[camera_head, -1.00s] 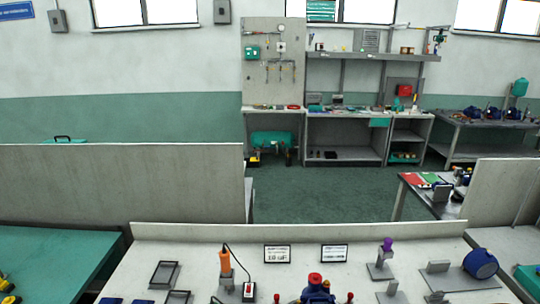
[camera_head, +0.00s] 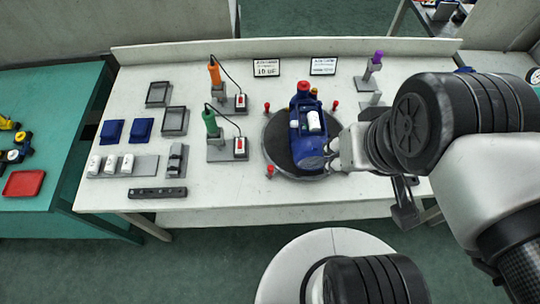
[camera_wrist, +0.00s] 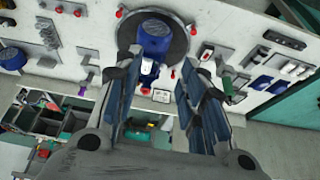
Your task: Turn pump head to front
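The blue pump (camera_head: 308,138) lies on a dark round turntable (camera_head: 277,148) on the white bench. Its red-capped end (camera_head: 303,87) points to the back of the bench, and its rounded blue end is at the near side. My gripper (camera_head: 335,155) is beside the pump's near right side in the head view; whether it touches is unclear. In the wrist view my gripper (camera_wrist: 162,60) has its fingers spread apart, with the pump (camera_wrist: 154,45) showing between and beyond them. The wrist view is turned round, with the red cap (camera_wrist: 145,89) lower.
Several red knobs (camera_head: 270,170) stand around the turntable. An orange-handled tool (camera_head: 214,72) and a green-handled tool (camera_head: 210,122) stand to its left. A purple-topped stand (camera_head: 377,58) is at the back right. Two signs (camera_head: 266,68) stand behind.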

